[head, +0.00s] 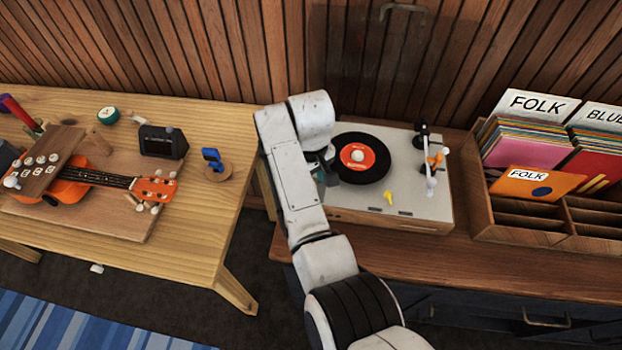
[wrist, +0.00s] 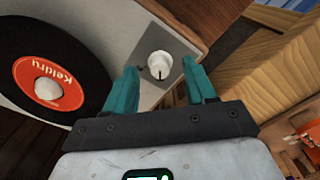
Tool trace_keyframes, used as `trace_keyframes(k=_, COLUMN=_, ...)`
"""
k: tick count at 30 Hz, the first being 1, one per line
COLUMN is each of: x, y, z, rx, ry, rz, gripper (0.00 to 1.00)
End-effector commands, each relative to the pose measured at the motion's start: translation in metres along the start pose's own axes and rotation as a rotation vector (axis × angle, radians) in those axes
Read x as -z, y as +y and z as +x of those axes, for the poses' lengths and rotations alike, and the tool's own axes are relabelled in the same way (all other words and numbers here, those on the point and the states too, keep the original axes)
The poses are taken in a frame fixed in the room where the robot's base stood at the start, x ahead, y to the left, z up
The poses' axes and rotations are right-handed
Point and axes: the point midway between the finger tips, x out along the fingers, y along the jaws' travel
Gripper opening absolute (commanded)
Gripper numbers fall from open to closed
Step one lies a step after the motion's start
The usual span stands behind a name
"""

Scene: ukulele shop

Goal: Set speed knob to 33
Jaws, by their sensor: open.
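The record player (head: 400,208) stands on the brown cabinet, with a black record (head: 362,172) with a red label on it; the record also shows in the wrist view (wrist: 85,62). A white round knob (wrist: 159,64) sits on a grey plate (wrist: 150,38) at a corner of the deck. A dark line on the knob points toward the bottom of the wrist picture; no speed marks are readable. My gripper (wrist: 160,72) is open, its teal fingers on either side of the knob, apparently not touching it. In the head view my arm hides the knob and most of the gripper.
The tonearm (head: 431,172) and a small yellow piece (head: 389,199) are on the deck's right half. A record crate (head: 545,238) stands right of the player. A wooden table (head: 222,128) with an orange ukulele (head: 70,187) is at left, across a gap.

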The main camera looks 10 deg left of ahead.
Motion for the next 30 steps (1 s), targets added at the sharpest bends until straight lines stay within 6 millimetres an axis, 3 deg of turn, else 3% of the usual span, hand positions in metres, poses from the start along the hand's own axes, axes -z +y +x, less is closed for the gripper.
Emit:
trace_keyframes(k=9, x=0.001, y=0.000, z=-0.059, rx=-0.001, ry=0.005, rz=0.000, gripper=0.55)
trace_keyframes(k=15, x=0.001, y=0.000, z=-0.088, rx=-0.001, ry=0.004, rz=0.000, gripper=0.55)
trace_keyframes(k=21, x=0.001, y=0.000, z=-0.098, rx=-0.001, ry=0.002, rz=-0.001, gripper=0.55)
trace_keyframes(k=30, x=0.001, y=0.000, z=-0.099, rx=-0.001, ry=0.002, rz=-0.001, gripper=0.55)
